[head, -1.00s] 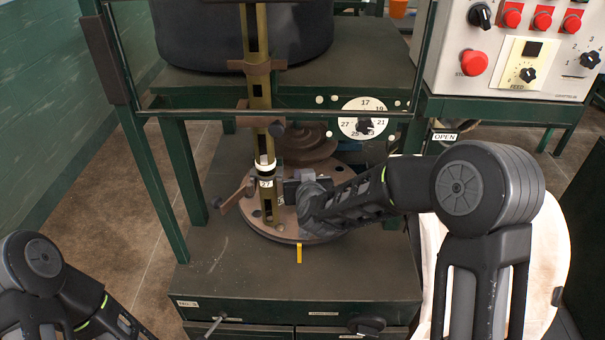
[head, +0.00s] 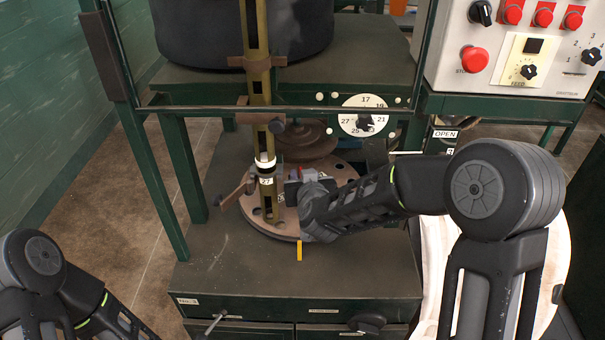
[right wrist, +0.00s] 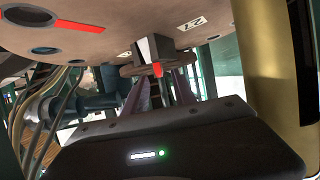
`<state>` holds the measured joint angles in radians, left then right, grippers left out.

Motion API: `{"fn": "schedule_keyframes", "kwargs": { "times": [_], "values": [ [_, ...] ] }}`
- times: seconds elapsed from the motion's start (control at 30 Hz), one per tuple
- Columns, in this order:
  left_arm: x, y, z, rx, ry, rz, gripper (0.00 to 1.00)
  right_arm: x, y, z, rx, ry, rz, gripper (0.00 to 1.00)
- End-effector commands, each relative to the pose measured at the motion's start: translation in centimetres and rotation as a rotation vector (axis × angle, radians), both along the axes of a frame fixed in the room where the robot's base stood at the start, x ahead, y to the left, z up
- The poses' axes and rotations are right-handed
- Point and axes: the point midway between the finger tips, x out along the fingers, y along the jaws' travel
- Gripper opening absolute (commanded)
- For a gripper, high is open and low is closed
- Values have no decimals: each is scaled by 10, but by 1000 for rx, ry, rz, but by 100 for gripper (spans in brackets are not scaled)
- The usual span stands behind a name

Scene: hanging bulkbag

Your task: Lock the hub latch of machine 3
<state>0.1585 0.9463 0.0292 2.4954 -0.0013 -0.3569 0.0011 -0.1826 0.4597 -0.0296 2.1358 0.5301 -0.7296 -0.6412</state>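Machine 3, labelled No.3 (head: 187,301), carries a round brown hub plate (head: 262,226) at the foot of an upright brass-coloured post (head: 258,85) tagged 27. A small brown lever (head: 236,192) sticks out left of the post; I cannot tell whether it is the hub latch. My right gripper (head: 291,188) is at the plate, just right of the post. In the right wrist view, a dark block with a red tip (right wrist: 157,69) stands by the plate underside, ahead of the fingers (right wrist: 167,88). Whether they grip it is unclear. My left gripper is out of view.
A big dark bag (head: 243,35) hangs above. A green frame bar crosses in front of the post. A white numbered dial (head: 365,117) is behind, right of the post. A control panel (head: 520,45) with red buttons is at upper right. The green cabinet top (head: 235,260) is clear in front.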

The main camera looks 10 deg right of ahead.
Motion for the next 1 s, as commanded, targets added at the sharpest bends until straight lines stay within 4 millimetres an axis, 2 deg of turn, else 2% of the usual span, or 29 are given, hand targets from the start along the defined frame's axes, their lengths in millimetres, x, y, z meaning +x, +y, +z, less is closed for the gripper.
{"fn": "schedule_keyframes", "kwargs": {
  "times": [0.1,0.3,0.63,0.77,0.87,1.0],
  "values": [
    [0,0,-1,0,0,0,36,-19,2,8,2,-1,1,32],
    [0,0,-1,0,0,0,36,-45,4,19,0,-1,1,32],
    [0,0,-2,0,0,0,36,-51,4,21,0,1,0,32],
    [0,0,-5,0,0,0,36,-51,0,16,0,3,-6,23],
    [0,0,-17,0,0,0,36,-50,-21,5,3,2,-46,15],
    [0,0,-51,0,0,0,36,-55,-81,-19,-11,-48,-104,3]
  ]
}}
